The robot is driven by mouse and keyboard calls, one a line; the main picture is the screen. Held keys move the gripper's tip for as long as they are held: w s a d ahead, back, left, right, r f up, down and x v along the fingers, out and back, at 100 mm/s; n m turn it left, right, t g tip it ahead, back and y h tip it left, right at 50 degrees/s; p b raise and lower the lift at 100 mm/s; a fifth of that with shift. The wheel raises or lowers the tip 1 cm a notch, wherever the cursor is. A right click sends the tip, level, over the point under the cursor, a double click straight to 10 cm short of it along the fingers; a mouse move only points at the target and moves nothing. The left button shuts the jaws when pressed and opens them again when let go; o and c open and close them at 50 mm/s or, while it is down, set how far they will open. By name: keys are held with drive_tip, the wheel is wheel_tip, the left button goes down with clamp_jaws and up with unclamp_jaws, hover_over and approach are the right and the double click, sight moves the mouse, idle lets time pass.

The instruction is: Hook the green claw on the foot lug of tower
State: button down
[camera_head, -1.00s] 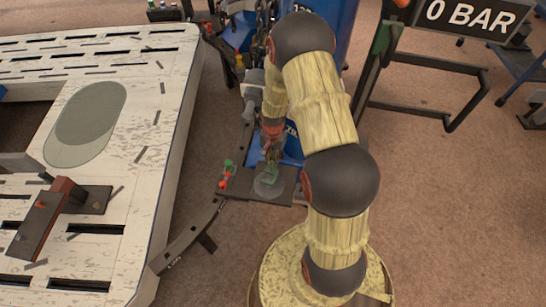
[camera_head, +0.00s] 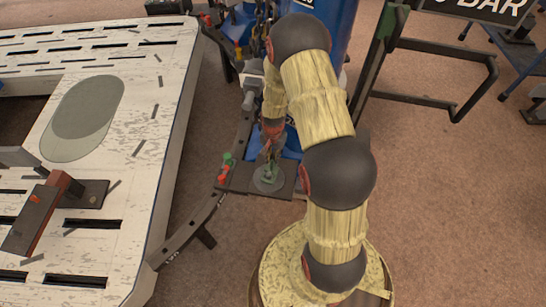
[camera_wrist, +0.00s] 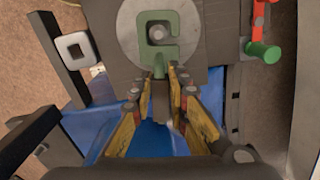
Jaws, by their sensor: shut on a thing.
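The green claw (camera_wrist: 157,38) shows as a squared hook in the wrist view, in front of a round grey disc (camera_wrist: 128,28). My gripper (camera_wrist: 158,82) is shut on its lower end, with the yellow fingers on both sides. The claw appears small in the head view (camera_head: 270,163), over the disc (camera_head: 268,183); whether it touches the disc is unclear. A pale square ring (camera_wrist: 75,37) on a dark bar stands left of the claw in the wrist view, apart from it. It may be the tower's foot lug. My arm hides part of this area in the head view.
A red and green fitting (camera_wrist: 262,48) stands right of the claw in the wrist view, and left of the disc in the head view (camera_head: 225,168). A slotted pale bench (camera_head: 150,125) fills the left. A dark frame (camera_head: 425,100) stands at the right.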

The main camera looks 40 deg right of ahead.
drive_tip(key=c, duration=1.8)
unclamp_jaws()
drive_tip(key=shift+o, duration=0.8)
drive_tip(key=shift+r, duration=0.1)
wheel_tip(320, 180, up, 12)
